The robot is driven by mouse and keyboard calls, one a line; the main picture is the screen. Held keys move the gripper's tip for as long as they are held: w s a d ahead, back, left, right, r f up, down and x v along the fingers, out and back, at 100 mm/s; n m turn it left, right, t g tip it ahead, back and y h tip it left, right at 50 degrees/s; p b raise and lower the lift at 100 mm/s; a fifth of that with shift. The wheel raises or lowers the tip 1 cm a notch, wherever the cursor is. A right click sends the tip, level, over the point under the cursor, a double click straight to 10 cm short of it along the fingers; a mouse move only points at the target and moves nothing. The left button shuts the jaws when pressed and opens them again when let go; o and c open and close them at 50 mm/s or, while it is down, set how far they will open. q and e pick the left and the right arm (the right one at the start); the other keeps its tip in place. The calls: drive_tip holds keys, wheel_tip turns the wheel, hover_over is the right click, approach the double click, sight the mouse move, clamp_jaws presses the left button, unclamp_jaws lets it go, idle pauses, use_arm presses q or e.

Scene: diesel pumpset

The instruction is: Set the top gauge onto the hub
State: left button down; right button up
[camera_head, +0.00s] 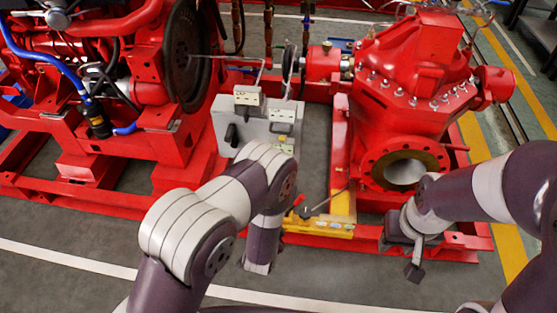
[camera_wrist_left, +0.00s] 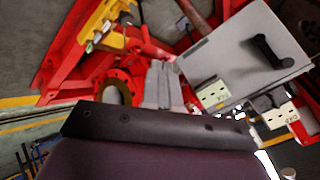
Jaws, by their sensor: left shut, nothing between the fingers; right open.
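Two pale boxy units with dark markings, apparently the gauges, stand at the grey cabinet: one on its top (camera_head: 248,96), one to its right (camera_head: 283,111). Both also show in the left wrist view, one at the cabinet edge (camera_wrist_left: 213,94) and one farther right (camera_wrist_left: 278,117). I cannot tell which is the top gauge. The dark disc of the hub (camera_head: 289,62) sits on the shaft between engine and pump. My left gripper (camera_wrist_left: 162,84) is shut and empty, left of the gauges in the wrist view. My right gripper (camera_head: 412,264) is open and empty below the pump flange, apart from the gauges.
The grey cabinet (camera_wrist_left: 245,55) has a black handle. The red engine (camera_head: 130,60) with its dark flywheel is at left. The red pump (camera_head: 415,75) is at right, its round flange (camera_head: 403,165) facing me.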

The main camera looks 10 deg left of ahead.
use_arm(q)
drive_tip(key=w+r+m+t, duration=0.4)
drive_tip(key=r+m+t, duration=0.3)
drive_tip(key=r+t, duration=0.3)
wheel_tip(320, 180, up, 3)
drive_tip(key=shift+w+a+f+y, duration=0.1)
drive_tip(key=shift+w+a+y, duration=0.05)
drive_tip(key=shift+w+y, duration=0.2)
use_arm(e)
drive_tip(key=shift+f, duration=0.25)
use_arm(q)
drive_tip(key=w+r+b, duration=0.1)
drive_tip(key=w+r, duration=0.1)
drive_tip(key=w, duration=1.2)
drive_tip(key=shift+a+r, duration=0.2)
use_arm(e)
drive_tip(key=shift+f, duration=0.75)
